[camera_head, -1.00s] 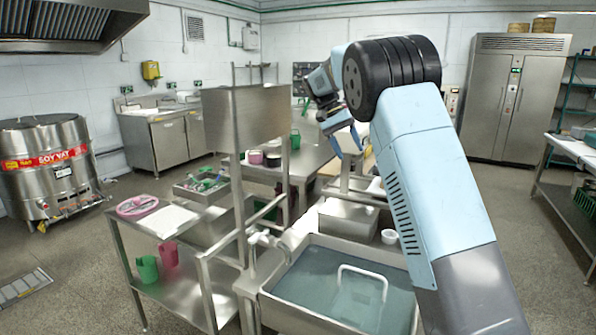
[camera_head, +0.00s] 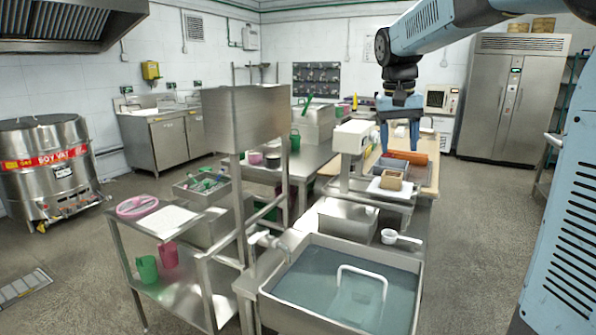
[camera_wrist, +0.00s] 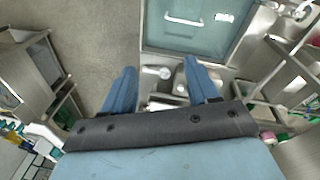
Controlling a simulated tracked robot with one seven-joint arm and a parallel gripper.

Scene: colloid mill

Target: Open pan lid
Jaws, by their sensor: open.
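The pan (camera_head: 418,268) is a rectangular steel basin at the front of the bench. A flat blue-grey lid (camera_head: 315,285) lies in it, level, with a white U-shaped handle (camera_head: 362,270) standing on it. My gripper (camera_head: 399,145) is open and empty, pointing down above the far part of the bench, well beyond the pan. In the wrist view, the gripper's two blue fingers (camera_wrist: 161,80) are spread apart. The lid (camera_wrist: 185,42) and its handle (camera_wrist: 197,21) are at the top of that view, apart from the fingers.
A white dipper (camera_head: 392,237) and a steel box (camera_head: 347,218) sit just behind the pan. A tall steel panel (camera_head: 245,115) on a post and a tap (camera_head: 265,240) stand at the pan's left. A tray with small boxes (camera_head: 393,180) lies farther back.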

